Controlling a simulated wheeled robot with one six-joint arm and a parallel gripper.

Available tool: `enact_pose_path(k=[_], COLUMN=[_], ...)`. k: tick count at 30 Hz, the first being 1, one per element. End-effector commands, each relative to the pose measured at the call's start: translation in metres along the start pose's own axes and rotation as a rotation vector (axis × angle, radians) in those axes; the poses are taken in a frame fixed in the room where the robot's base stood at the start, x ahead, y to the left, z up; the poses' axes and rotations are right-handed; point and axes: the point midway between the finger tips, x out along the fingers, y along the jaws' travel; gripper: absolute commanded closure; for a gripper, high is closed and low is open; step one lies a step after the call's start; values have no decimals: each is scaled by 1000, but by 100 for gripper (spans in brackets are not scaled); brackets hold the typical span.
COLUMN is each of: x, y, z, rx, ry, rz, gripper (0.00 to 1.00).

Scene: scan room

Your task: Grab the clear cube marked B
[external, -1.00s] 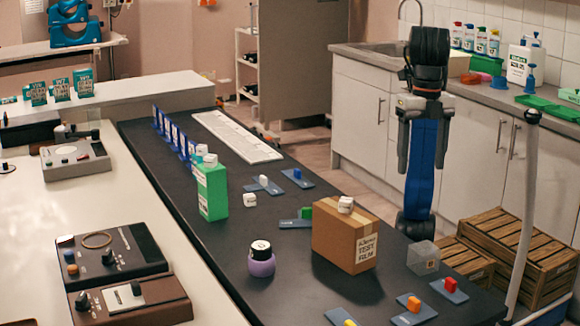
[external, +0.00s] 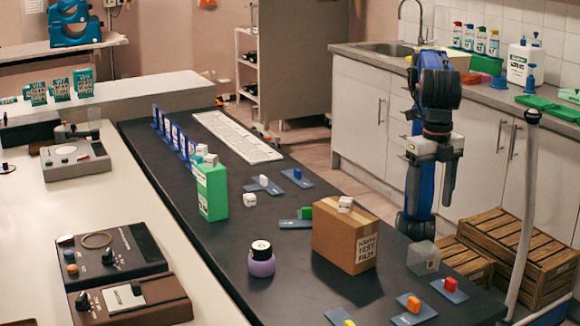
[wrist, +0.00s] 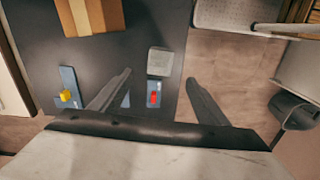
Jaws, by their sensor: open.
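A clear, greyish see-through cube (external: 423,258) sits on the dark bench top near its right edge, just right of the cardboard box. It also shows in the wrist view (wrist: 160,62), lying between the lines of my two fingers. A small pale mark shows on it, but I cannot read the letter. My gripper (external: 431,190) is open and empty, with its fingers pointing down, well above the cube in the external view. In the wrist view my gripper (wrist: 160,78) has its fingers spread wide, and nothing is between them at their height.
Wooden crates (external: 525,260) stand on the floor right.

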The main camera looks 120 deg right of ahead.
Motion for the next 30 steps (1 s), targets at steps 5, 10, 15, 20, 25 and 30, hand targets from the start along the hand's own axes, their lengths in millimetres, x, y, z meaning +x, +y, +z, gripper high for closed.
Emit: enact_pose_path(k=[5, 10, 15, 20, 25, 30], x=[33, 62, 85, 94, 109, 132], y=[0, 0, 0, 0, -1, -1], z=[0, 0, 0, 0, -1, -2], rx=[0, 0, 0, 0, 0, 0], ry=[-2, -2, -2, 0, -1, -2], rz=[-1, -1, -1, 0, -1, -1], gripper=[31, 31, 31, 31, 31, 31])
